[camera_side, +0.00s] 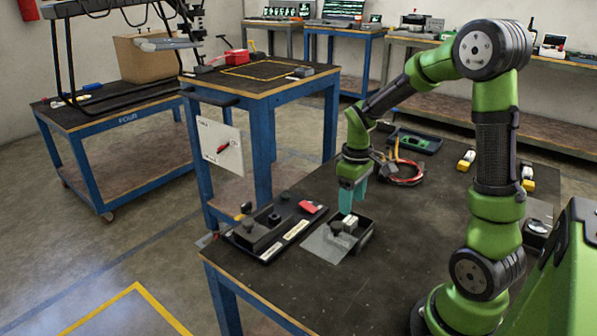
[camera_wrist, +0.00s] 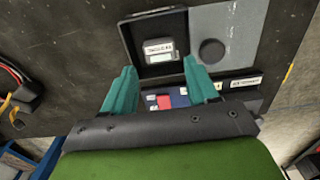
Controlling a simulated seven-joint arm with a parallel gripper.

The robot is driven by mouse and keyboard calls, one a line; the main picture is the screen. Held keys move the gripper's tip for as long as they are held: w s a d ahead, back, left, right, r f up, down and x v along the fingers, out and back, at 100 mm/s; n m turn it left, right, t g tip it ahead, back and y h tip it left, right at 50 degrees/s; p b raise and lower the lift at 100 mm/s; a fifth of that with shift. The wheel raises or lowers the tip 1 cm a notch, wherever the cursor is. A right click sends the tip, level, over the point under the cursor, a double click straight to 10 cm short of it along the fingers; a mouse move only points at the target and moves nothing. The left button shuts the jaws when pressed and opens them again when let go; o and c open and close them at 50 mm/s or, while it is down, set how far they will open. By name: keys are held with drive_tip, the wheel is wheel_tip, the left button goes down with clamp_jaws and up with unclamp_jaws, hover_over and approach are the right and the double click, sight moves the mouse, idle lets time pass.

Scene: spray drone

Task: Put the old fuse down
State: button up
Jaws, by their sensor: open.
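A small block with a white label (camera_wrist: 160,50), which looks like the fuse, lies in a dark open tray (camera_wrist: 135,38) in the wrist view. The same block (camera_side: 350,221) shows pale in the tray (camera_side: 363,240) in the side view. I cannot read its label, so I cannot tell for sure that it is the old one. My gripper (camera_side: 352,208) points down over the tray. Its teal fingers (camera_wrist: 160,88) are spread apart in the wrist view, with nothing held between them. The block lies beyond the fingertips in that view.
A grey plate with a black knob (camera_wrist: 212,51) adjoins the tray. A black panel (camera_side: 268,246) with blocks, white labels and a red part (camera_side: 308,207) stands left of it. Coiled cables (camera_side: 405,173) and a green-edged device (camera_side: 415,141) lie behind. The tabletop's front is clear.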

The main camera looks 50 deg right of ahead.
sight(350, 220)
wheel_tip(350, 220, up, 6)
drive_tip(key=f, duration=0.1)
drive_tip(key=s+a+r+m+t+y, duration=0.1)
drive_tip(key=s+a+r+m+t, duration=0.1)
drive_tip(key=a, duration=0.7)
drive_tip(key=s+a+r+m+t+y, duration=0.1)
drive_tip(key=s+a+r+m+t, duration=0.1)
drive_tip(key=s+a+r+t, duration=0.3)
drive_tip(key=a+r, duration=0.2)
drive_tip(key=a, duration=0.1)
drive_tip(key=shift+s+a, duration=0.25)
drive_tip(key=shift+a, duration=0.15)
drive_tip(key=shift+r, duration=0.15)
